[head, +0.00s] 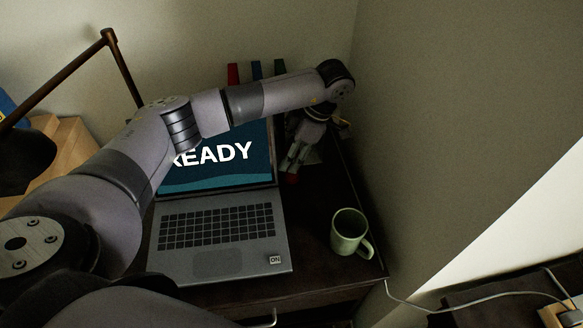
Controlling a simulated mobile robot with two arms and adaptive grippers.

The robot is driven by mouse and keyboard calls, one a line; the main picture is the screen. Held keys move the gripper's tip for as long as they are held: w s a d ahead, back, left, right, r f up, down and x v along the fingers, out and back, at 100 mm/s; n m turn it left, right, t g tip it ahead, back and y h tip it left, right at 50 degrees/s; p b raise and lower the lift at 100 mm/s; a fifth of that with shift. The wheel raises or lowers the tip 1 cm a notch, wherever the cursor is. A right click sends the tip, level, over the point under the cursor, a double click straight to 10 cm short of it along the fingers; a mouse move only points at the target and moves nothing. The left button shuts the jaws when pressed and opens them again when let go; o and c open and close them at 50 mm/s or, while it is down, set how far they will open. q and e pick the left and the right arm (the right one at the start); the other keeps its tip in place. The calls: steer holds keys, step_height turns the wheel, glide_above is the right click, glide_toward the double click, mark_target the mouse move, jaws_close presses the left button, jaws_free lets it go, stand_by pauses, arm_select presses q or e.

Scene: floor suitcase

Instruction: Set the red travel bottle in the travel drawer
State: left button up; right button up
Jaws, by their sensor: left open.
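My left gripper (298,158) hangs from the arm that reaches across the desk, pointing down to the right of the laptop screen; it is open. Below the desk's front edge a curved metal handle (265,318) shows at the bottom of the picture. I cannot tell whether it belongs to the travel drawer. My right gripper is out of view.
An open laptop (215,263) reading "READY" fills the middle of the dark desk (318,272). A green mug (348,232) stands near its right front corner. Red, blue and green upright things stand behind. A lamp (108,38) is at left; a wall closes the right. A white cable (450,307) runs right.

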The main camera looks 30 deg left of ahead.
arm_select(q)
jaws_close()
stand_by(0.4)
